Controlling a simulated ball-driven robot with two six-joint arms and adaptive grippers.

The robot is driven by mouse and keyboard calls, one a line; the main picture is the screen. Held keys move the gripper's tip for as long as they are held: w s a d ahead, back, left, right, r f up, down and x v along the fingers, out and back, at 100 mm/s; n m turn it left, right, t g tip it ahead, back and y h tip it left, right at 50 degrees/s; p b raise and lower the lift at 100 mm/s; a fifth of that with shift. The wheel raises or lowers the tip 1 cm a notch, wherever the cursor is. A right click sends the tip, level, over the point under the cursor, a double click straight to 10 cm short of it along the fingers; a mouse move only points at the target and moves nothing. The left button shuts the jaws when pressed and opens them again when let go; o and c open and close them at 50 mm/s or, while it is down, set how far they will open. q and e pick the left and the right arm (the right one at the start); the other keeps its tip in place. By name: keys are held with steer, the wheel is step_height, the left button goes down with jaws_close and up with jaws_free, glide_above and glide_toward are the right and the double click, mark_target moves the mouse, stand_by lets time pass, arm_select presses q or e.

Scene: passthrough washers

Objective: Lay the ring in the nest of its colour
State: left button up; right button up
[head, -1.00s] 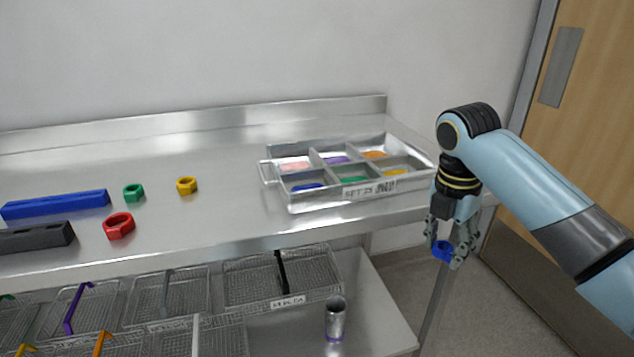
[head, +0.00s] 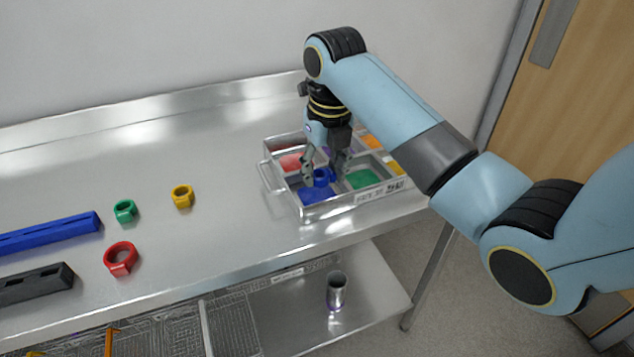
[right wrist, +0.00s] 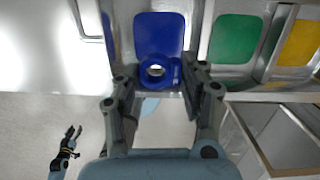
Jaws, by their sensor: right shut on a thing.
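A blue ring (head: 323,176) is held between the fingers of my right gripper (head: 326,172), over the front left of the compartment tray (head: 333,209). In the right wrist view the blue ring (right wrist: 156,70) sits between the fingertips of the gripper (right wrist: 156,82). The nest with the blue floor (head: 314,194) lies directly below and around it; its blue pad (right wrist: 159,32) shows just beyond the ring. I cannot tell whether the ring touches the pad. My left gripper is not in the head view; a small dark gripper (right wrist: 70,140) shows at lower left in the wrist view, probably mine.
The tray's green nest (head: 363,179), red nest (head: 289,162) and orange nest (head: 371,142) are nearby. A green ring (head: 125,211), yellow ring (head: 182,196) and red ring (head: 121,258) stand on the bench at left, with a blue block (head: 45,233) and dark block (head: 35,284).

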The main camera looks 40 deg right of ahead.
mark_target(318, 197)
steer(key=shift+w+d+f, duration=0.1)
steer(key=shift+w+f, duration=0.85)
step_height(318, 197, down, 2)
steer(key=shift+f, duration=0.8)
steer(key=o, duration=0.5)
arm_select(q)
steer(key=shift+w+d, duration=0.15)
steer(key=shift+w, duration=0.9)
steer(key=shift+w+r, duration=0.1)
arm_select(e)
steer(key=shift+r, duration=0.15)
